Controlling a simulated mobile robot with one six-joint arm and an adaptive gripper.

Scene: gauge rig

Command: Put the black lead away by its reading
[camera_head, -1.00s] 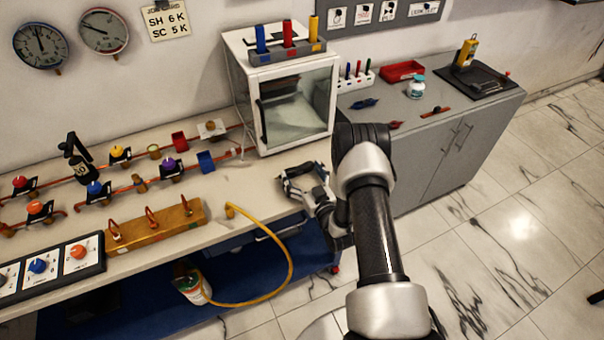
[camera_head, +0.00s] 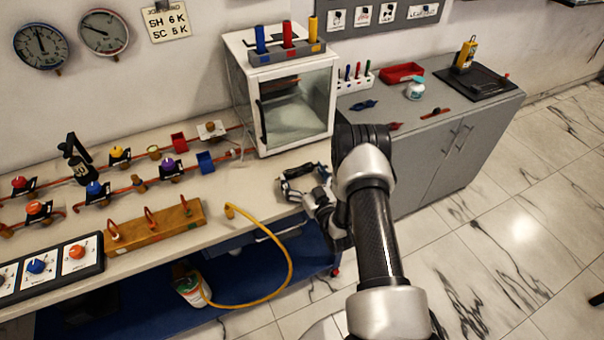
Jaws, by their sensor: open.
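I cannot pick out the black lead for certain. A white rack (camera_head: 353,83) on the grey cabinet holds several thin coloured sticks, too small to tell whether one is a lead. A yellow hand-held meter (camera_head: 466,54) stands on a black mat (camera_head: 487,84) at the cabinet's far end; its reading is not legible. Two round dial gauges (camera_head: 40,46) (camera_head: 104,33) hang on the wall beside a card (camera_head: 167,20) marked SH 6 K, SC 5 K. My gripper (camera_head: 288,184) is open over the bench front, before the glass-fronted box; nothing shows between its fingers.
The glass-fronted box (camera_head: 296,105) carries a block with blue, red and yellow cylinders. Pipes with coloured valves and a wooden block (camera_head: 155,228) fill the bench's left. A yellow hose (camera_head: 290,262) hangs off the front. A red tray (camera_head: 402,72) and small clips lie on the cabinet.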

